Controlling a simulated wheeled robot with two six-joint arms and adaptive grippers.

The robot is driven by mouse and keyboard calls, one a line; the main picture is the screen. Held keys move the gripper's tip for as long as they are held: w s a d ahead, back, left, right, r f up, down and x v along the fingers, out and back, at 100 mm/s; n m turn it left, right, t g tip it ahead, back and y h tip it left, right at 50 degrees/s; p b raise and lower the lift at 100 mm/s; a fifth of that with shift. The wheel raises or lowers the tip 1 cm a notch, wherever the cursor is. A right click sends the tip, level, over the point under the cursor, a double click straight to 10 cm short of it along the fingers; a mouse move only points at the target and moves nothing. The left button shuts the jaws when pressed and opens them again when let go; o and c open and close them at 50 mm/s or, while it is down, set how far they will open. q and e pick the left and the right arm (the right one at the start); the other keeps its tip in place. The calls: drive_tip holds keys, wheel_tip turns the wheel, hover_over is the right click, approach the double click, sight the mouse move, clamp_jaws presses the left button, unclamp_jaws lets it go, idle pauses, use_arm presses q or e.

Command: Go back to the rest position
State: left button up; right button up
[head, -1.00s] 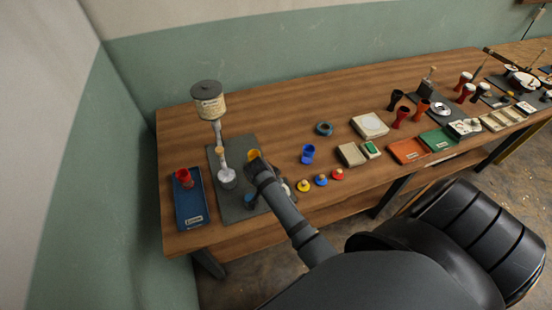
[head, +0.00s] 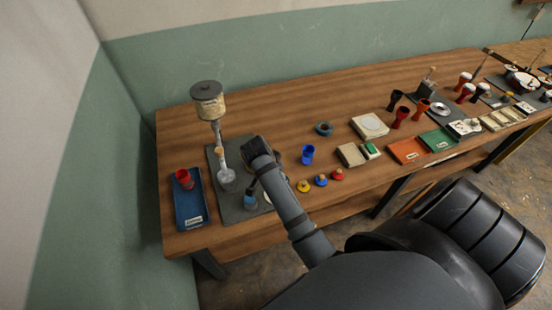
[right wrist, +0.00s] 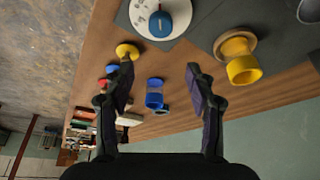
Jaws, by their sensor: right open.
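A blue goblet drum (head: 308,154) stands on the wood to the right of my arm. It also shows in the right wrist view (right wrist: 155,93), apart from the fingers. My left gripper is not in view.
A red cup (head: 184,178) is on the blue tray (head: 190,218) at the left. Trays, boxes and more drums (head: 400,117) fill the table farther right.

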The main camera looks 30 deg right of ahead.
drive_tip(key=shift+r, duration=0.95)
